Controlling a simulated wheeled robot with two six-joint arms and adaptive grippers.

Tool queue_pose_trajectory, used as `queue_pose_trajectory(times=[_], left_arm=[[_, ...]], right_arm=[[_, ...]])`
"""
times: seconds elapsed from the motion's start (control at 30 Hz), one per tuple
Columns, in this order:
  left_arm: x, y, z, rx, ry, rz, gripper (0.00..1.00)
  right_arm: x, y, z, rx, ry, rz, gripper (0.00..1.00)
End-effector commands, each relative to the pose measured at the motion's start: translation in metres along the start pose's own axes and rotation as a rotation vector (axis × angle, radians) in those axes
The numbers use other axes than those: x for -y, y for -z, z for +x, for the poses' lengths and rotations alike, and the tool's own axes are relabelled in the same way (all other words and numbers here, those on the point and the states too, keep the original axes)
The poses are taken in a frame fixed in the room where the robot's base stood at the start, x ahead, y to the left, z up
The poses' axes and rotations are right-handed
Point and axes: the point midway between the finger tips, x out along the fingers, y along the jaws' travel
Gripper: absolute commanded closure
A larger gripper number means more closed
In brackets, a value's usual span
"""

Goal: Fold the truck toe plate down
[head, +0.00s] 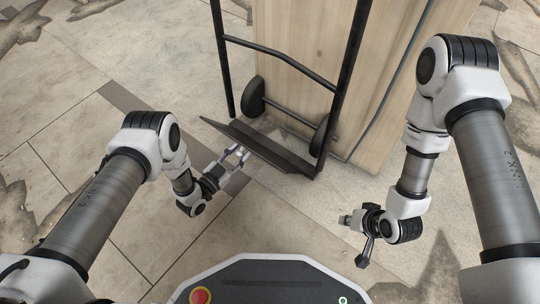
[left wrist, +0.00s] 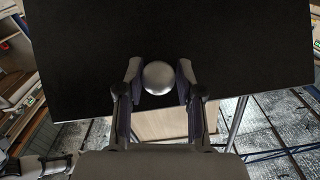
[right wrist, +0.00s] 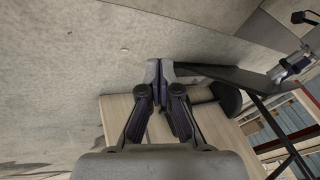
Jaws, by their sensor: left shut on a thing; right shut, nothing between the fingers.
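The hand truck's toe plate (head: 262,146) is a dark flat plate at the foot of the black truck frame (head: 347,83). It sticks out toward me, tilted. In the left wrist view the plate (left wrist: 165,38) fills the upper middle, with a round silver knob (left wrist: 160,78) on it. My left gripper (head: 239,153) is at the plate's near side, with its fingers (left wrist: 158,82) shut on the knob from both sides. My right gripper (head: 345,220) is shut and empty, to the right of the plate and apart from it. The plate's edge (right wrist: 235,78) also shows in the right wrist view.
Two black wheels (head: 254,97) stand behind the plate. A tall wooden panel or cabinet (head: 410,75) stands just behind the truck. The tiled floor (head: 60,130) is clear on the left. My base is at the bottom of the head view.

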Motion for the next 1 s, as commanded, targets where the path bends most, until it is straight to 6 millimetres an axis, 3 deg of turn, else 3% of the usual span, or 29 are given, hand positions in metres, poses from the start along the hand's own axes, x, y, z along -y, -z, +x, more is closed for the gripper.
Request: queue_pose_trajectory(times=[0.03, 0.13, 0.2, 0.3, 0.4, 0.57, 0.77, 1.0], left_arm=[[-0.006, -0.003, 0.000, 0.007, -0.013, -0.003, 1.00], [-0.006, -0.002, 0.000, 0.007, -0.013, -0.003, 1.00], [-0.006, -0.002, 0.000, 0.007, -0.014, -0.003, 1.00], [-0.007, -0.002, 0.000, 0.006, -0.014, -0.003, 1.00], [-0.007, -0.002, 0.000, 0.006, -0.015, -0.003, 1.00], [-0.007, -0.002, 0.000, 0.005, -0.016, -0.003, 1.00], [-0.007, -0.002, 0.000, 0.005, -0.017, -0.003, 1.00], [-0.007, -0.002, 0.001, 0.005, -0.017, -0.003, 1.00]], right_arm=[[0.023, 0.030, 0.012, -0.080, 0.133, 0.007, 1.00], [0.076, 0.083, 0.018, -0.192, 0.449, 0.007, 1.00], [0.104, 0.110, 0.011, -0.224, 0.654, -0.014, 1.00], [0.127, 0.131, -0.002, -0.227, 0.877, -0.075, 1.00], [0.131, 0.141, -0.010, -0.226, 0.994, -0.162, 1.00], [0.122, 0.146, -0.003, -0.237, 0.998, -0.180, 1.00], [0.149, 0.147, 0.013, -0.234, 0.998, -0.184, 1.00], [0.194, 0.153, 0.041, -0.235, 0.997, -0.184, 1.00]])
